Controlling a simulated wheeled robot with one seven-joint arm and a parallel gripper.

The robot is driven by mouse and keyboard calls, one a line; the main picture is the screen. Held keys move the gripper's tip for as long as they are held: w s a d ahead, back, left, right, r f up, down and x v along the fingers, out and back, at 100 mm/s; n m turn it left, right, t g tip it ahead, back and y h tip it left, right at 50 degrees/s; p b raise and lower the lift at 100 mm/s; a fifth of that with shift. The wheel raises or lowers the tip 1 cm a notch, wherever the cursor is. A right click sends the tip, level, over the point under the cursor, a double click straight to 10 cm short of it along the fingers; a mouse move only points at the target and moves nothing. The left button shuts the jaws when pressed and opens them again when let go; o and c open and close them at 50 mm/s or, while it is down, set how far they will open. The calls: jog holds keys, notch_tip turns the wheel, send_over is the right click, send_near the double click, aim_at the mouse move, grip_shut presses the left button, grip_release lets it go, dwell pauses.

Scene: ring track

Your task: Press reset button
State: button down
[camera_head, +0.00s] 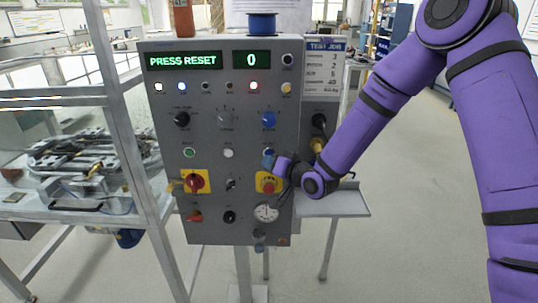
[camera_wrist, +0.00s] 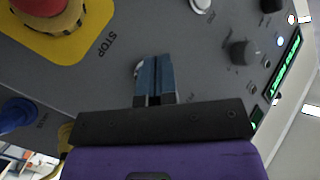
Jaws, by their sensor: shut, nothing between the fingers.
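The grey control panel (camera_head: 165,110) stands upright ahead, its green display (camera_head: 183,61) reading "PRESS RESET". My gripper (camera_head: 268,158) is at the panel's right side, just above a red stop button on a yellow plate (camera_head: 260,188). In the wrist view my gripper (camera_wrist: 154,78) has its blue fingers shut together, with nothing between them. A round button with a pale rim (camera_wrist: 137,69) shows partly behind the fingertips; most of it is hidden. I cannot tell whether the fingertips touch it. No reset label is readable on the buttons.
A green button (camera_head: 189,152) and a white button (camera_head: 228,153) lie left of the fingers. A blue knob (camera_head: 269,119) is above them, and a round gauge (camera_head: 266,213) is below. A metal frame (camera_head: 120,120) stands left. Floor at the right is clear.

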jog(key=shift+w, duration=0.15)
jog(key=shift+w, duration=0.25)
jog(key=shift+w, duration=0.4)
dwell(0.9)
jog(key=shift+s, duration=0.8)
jog(key=shift+s, duration=0.15)
jog(key=shift+s+a, duration=0.1)
jog(key=shift+s, duration=2.3)
